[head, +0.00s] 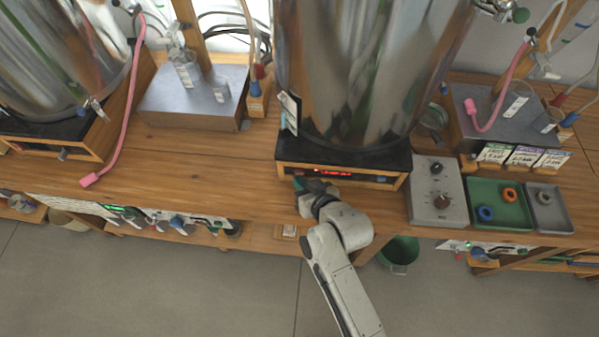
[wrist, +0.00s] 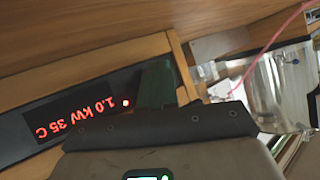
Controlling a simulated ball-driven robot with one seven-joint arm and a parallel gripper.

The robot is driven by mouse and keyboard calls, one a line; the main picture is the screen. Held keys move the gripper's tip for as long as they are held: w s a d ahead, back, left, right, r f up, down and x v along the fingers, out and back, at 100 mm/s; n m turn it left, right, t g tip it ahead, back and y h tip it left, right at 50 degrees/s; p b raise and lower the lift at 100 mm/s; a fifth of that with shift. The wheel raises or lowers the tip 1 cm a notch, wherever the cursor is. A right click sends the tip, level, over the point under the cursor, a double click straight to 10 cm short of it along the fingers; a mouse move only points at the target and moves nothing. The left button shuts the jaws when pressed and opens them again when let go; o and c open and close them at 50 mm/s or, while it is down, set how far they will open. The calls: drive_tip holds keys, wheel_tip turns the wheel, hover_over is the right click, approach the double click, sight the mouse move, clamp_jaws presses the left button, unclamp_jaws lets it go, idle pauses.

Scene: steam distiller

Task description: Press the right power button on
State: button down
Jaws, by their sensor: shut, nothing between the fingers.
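The middle steam distiller (head: 370,70) is a large shiny metal vessel on a black-topped wooden base. A red-lit display (head: 332,172) is on the front of this base. In the wrist view the display (wrist: 82,119) appears upside down and reads "1.0 kW 35 C", with a lit red dot (wrist: 126,103) beside it. My gripper (head: 303,185) is shut and empty, close to the panel at the left end of the display. Whether it touches the panel I cannot tell. A small blue knob (head: 381,180) is at the panel's right end. No power button is clearly identifiable.
A grey box with two knobs (head: 437,190), a green tray (head: 480,205) with rings and a grey tray (head: 548,213) lie right of the base. A pink hose (head: 122,130) hangs at left. The counter left of my gripper is mostly clear.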

drive_tip(key=shift+s, duration=0.3)
drive_tip(key=s+p, duration=0.3)
drive_tip(key=s, duration=0.3)
drive_tip(key=shift+a, duration=0.15)
